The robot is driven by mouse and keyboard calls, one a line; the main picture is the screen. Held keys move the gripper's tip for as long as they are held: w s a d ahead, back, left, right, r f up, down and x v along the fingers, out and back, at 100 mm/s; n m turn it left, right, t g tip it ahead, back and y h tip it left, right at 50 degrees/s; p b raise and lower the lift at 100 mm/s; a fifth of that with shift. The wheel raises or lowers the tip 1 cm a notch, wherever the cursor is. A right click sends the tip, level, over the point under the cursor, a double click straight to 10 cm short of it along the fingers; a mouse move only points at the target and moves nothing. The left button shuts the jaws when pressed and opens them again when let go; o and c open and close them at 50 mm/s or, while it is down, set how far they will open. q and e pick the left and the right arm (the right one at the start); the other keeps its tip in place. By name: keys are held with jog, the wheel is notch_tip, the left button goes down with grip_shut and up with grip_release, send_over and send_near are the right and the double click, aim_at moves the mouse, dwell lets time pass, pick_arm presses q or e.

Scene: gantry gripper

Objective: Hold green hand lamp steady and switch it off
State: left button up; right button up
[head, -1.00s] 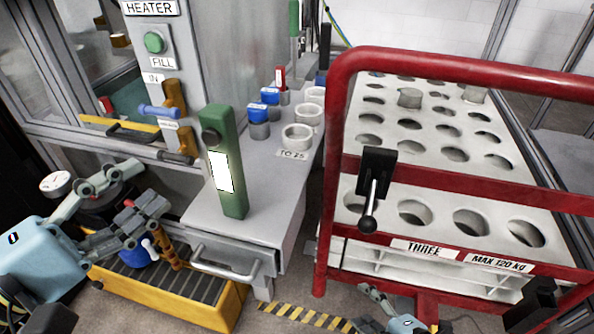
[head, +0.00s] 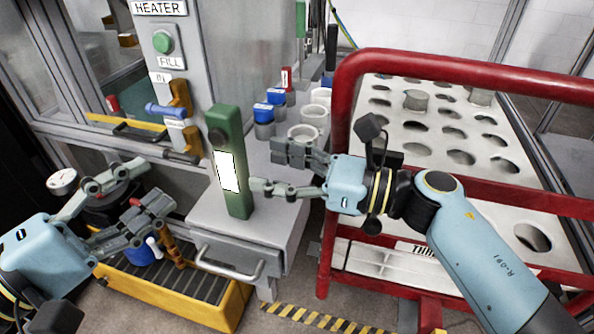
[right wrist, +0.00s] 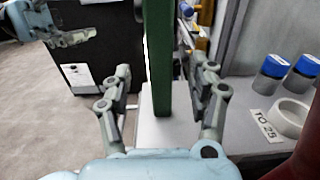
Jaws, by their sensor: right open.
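The green hand lamp (head: 231,128) stands upright on the grey worktop (head: 274,214). Its front has a bright white panel (head: 228,172) and a dark round knob (head: 217,137) above it. My right gripper (head: 263,169) is open just right of the lamp, fingers pointing at it. In the right wrist view the lamp (right wrist: 162,60) stands ahead, in line with the gap between the spread fingers, with no clear contact. My left gripper (head: 160,184) is open and empty, left of the lamp and a little lower. It also shows in the right wrist view (right wrist: 88,36).
Blue-capped jars (head: 265,118) and a white ring (head: 305,133) stand behind the lamp on the worktop. A red-framed rack (head: 340,130) stands at right, close under my right arm. A drawer handle (head: 230,268) juts from the front, near a yellow bin (head: 205,318).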

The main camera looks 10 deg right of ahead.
aim_at(243, 162)
jog(key=x, duration=0.7)
jog(key=shift+w+a, duration=0.1)
jog(key=shift+a, duration=0.1)
grip_shut()
pick_arm(q)
grip_shut()
dwell(1.3)
